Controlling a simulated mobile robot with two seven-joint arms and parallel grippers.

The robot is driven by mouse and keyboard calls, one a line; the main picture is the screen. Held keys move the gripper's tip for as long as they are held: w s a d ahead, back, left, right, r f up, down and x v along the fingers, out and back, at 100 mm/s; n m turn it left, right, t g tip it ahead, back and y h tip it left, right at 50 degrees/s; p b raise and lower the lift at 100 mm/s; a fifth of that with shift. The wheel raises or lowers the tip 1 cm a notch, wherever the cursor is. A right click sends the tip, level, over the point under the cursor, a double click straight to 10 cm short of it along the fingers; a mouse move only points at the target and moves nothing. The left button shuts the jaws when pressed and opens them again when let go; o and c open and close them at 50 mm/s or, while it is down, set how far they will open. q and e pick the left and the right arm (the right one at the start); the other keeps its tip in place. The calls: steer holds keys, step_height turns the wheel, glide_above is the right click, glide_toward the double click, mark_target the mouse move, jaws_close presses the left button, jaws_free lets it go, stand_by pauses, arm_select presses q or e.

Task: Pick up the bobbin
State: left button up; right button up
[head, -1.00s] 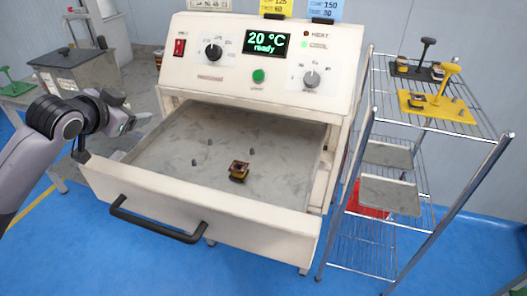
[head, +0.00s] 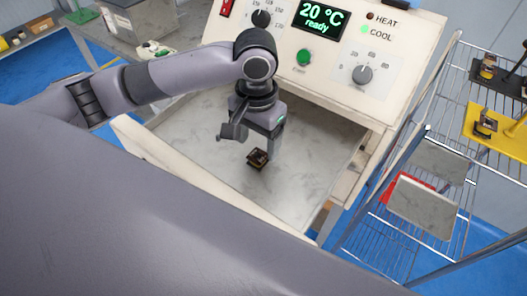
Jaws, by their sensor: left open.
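The bobbin (head: 257,159), small, dark brown and copper, sits on the grey floor of the open oven drawer (head: 313,158). My left gripper (head: 247,145) reaches down into the drawer from above, its fingers just above and beside the bobbin. The gripper is open and nothing is seen between its fingers. I cannot tell whether a finger touches the bobbin. My right gripper is not in view.
The oven panel (head: 330,62) with knobs and a display rises behind the drawer. A wire rack (head: 470,190) at right holds trays and a yellow fixture (head: 500,130) with a bobbin. A grey bin (head: 140,22) stands at back left. My arm covers the lower left.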

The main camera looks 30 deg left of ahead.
mark_target(256, 155)
arm_select(q)
steer(key=f, duration=0.4)
steer(key=shift+s+a+f, duration=0.2)
steer(key=shift+s+f, duration=0.05)
steer(key=shift+f, duration=0.55)
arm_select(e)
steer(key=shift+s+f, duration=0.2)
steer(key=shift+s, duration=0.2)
arm_select(q)
steer(key=c, duration=1)
steer(key=shift+c, duration=0.3)
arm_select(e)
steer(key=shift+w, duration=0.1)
arm_select(q)
steer(key=shift+w+r, duration=0.1)
steer(key=shift+r, duration=0.05)
